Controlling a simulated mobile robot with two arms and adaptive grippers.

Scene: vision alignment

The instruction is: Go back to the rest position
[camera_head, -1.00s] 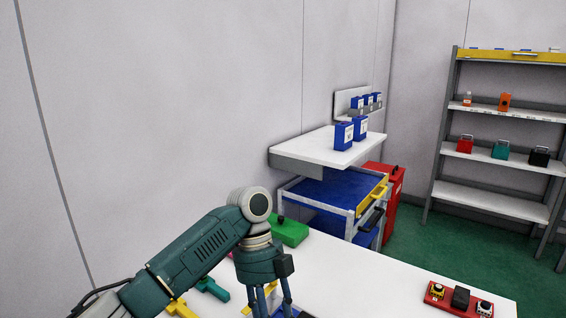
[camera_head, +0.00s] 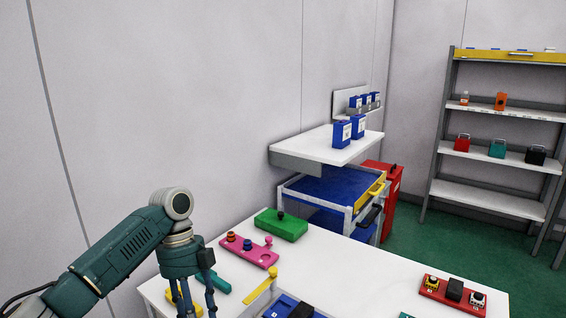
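My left arm comes in from the lower left, and its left gripper (camera_head: 192,298) points down at the left end of the white table (camera_head: 350,270). Its fingers look spread apart at the top, but the tips run out of the bottom of the picture, so I cannot tell open from shut. I see nothing held in the visible part. My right arm and gripper are not in view.
On the table are a green block (camera_head: 282,226), a pink plate (camera_head: 247,250), a teal piece (camera_head: 214,288), yellow pieces, a blue fixture (camera_head: 290,306) and a red button box (camera_head: 453,295). A blue cart (camera_head: 330,185) and a shelf rack (camera_head: 490,199) stand behind.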

